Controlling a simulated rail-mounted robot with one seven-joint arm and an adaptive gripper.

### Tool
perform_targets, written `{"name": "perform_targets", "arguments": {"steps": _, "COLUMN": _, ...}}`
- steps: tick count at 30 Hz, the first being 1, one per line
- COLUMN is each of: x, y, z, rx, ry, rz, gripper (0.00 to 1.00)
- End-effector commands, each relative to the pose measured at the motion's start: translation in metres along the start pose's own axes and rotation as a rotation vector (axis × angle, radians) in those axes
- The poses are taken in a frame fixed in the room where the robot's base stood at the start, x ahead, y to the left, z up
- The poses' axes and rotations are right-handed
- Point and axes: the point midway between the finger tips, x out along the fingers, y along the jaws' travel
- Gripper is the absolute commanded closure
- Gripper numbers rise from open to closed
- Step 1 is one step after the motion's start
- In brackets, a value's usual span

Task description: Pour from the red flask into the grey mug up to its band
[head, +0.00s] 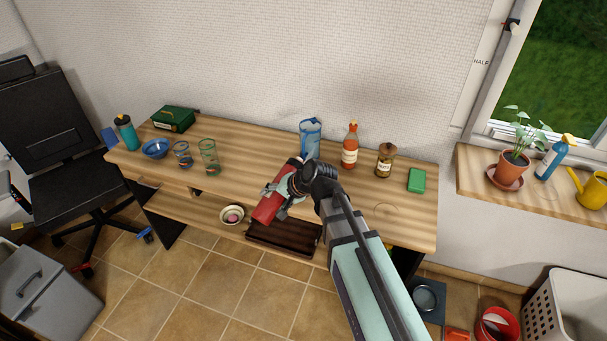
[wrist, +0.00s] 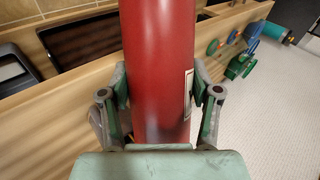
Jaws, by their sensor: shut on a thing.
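The red flask (head: 267,208) is in my gripper (head: 280,190), tilted in the head view, around the front edge of the wooden table. In the wrist view the red flask (wrist: 158,60) runs up the middle between the two fingers of my gripper (wrist: 162,90), which press on its sides. A pale label shows on its right side; both its ends are out of the wrist view. I cannot make out a grey mug in the head view; my arm covers part of the table. A dark grey object (wrist: 14,75) is cut off at the left of the wrist view; I cannot tell what it is.
A blue-rimmed glass jug (head: 310,138), orange bottle (head: 350,148), brown jar (head: 385,160) and green block (head: 416,180) stand behind and right. A dark tray (head: 285,238) lies below the flask.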

Motion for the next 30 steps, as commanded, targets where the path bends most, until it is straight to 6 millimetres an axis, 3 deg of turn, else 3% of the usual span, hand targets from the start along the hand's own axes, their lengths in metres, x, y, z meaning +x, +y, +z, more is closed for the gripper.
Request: {"name": "perform_targets", "arguments": {"steps": 30, "x": -0.0049, "y": -0.0037, "z": -0.0009, "rx": 0.028, "ry": -0.029, "rz": -0.013, "gripper": 1.00}}
